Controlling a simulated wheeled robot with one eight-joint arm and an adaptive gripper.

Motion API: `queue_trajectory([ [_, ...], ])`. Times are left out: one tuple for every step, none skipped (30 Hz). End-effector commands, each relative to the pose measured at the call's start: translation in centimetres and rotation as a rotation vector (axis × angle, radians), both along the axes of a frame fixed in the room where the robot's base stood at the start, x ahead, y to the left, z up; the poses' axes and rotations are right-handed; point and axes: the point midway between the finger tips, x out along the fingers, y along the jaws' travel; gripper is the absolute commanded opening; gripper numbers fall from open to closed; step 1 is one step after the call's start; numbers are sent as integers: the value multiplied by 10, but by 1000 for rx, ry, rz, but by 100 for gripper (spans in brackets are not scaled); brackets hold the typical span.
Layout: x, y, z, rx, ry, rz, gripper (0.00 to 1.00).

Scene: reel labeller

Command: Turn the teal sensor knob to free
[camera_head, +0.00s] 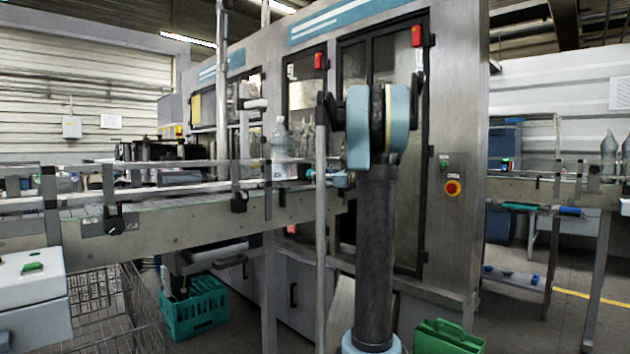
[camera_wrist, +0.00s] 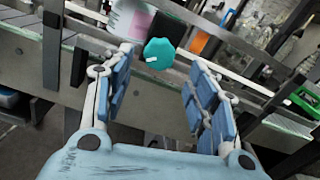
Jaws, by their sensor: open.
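The teal sensor knob (camera_wrist: 160,50) shows in the wrist view, ahead of my gripper and between the lines of its fingers. It is rounded, with a short white mark low on its left side. A dark block (camera_wrist: 168,30) stands right behind it. My gripper (camera_wrist: 161,64) is open, its blue-padded fingers spread to the left and right of the knob. I see no contact, but the exact gap is hard to judge. In the head view my arm hides most of the gripper, and I cannot make out the knob clearly.
The conveyor rail (camera_head: 160,188) runs in front of the labelling machine (camera_head: 455,150). A bottle (camera_head: 281,140) stands on the conveyor. A wire basket (camera_head: 105,300) and a green crate (camera_head: 195,308) stand below. A green bin (camera_head: 447,338) stands by my arm. An orange part (camera_wrist: 198,42) is right of the knob.

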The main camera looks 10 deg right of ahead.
Motion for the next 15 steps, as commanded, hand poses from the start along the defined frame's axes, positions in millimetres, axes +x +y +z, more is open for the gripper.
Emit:
queue_trajectory([
  [7, 7, 0, 0, 0, 3, 52],
  [11, 9, 0, 0, 0, 4, 52],
  [16, 12, 0, 0, 0, 3, 52],
  [19, 15, 0, 0, 0, 2, 52],
  [22, 17, 0, 0, 0, 2, 52],
  [25, 20, 0, 0, 0, 3, 52],
  [28, 21, 0, 0, 0, 3, 52],
  [30, 23, 0, 0, 0, 2, 52],
  [32, 24, 0, 0, 0, 1, 52],
  [34, 25, 0, 0, 0, 1, 52],
  [35, 26, 0, 0, 0, 1, 52],
  [36, 27, 0, 0, 0, 1, 52],
  [37, 28, 0, 0, 0, 1, 52],
  [37, 28, 0, 0, 0, 1, 52],
  [38, 28, 0, 0, 0, 1, 52],
])
